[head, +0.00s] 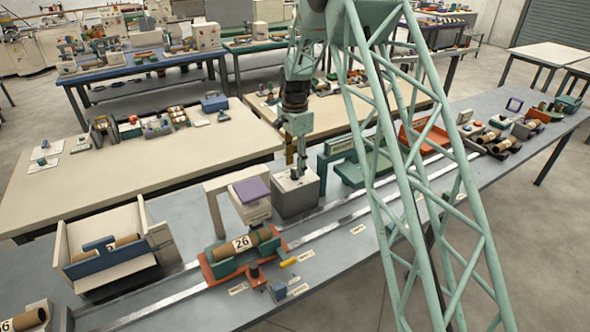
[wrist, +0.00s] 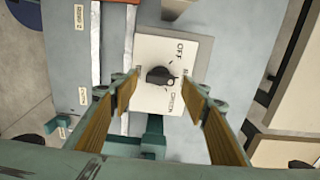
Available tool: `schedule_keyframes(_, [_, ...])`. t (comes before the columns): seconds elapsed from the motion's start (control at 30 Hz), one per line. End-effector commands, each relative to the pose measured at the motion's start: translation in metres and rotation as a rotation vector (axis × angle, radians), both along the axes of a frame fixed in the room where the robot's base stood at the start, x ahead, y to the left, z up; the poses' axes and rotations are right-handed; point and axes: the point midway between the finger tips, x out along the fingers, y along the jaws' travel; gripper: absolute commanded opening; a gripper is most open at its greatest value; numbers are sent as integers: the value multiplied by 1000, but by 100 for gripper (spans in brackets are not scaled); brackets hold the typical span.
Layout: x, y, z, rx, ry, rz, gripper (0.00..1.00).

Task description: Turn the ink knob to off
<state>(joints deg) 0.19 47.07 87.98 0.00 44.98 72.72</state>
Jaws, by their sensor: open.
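The ink knob (wrist: 158,76) is small and black, on a pale square plate (wrist: 150,101) in the wrist view. The plate reads OFF at its upper right and GREEN at its lower right; other labels are partly hidden by my fingers. A white mark on the knob faces right, towards the label side and away from OFF; its exact label is unclear. My gripper (wrist: 158,88) is open, with one tan finger on each side of the knob in the picture, apart from it. In the head view my gripper (head: 294,162) is above the grey box (head: 295,200) that bears the plate.
A stand with a purple-topped block (head: 251,190) is close to the left of the box. A green sign frame (head: 338,147) is to its right. A red carriage with a tube labelled 26 (head: 241,243) sits on the rails in front.

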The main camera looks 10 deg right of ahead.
Motion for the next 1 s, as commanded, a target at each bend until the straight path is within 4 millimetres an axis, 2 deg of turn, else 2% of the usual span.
schedule_keyframes(0.23, [0,0,-17,0,0,0,42])
schedule_keyframes(0.63, [0,0,-21,0,-1,0,42])
schedule_keyframes(0.9, [0,0,-21,0,0,0,18])
schedule_keyframes(1.0, [0,0,-21,0,0,0,18])
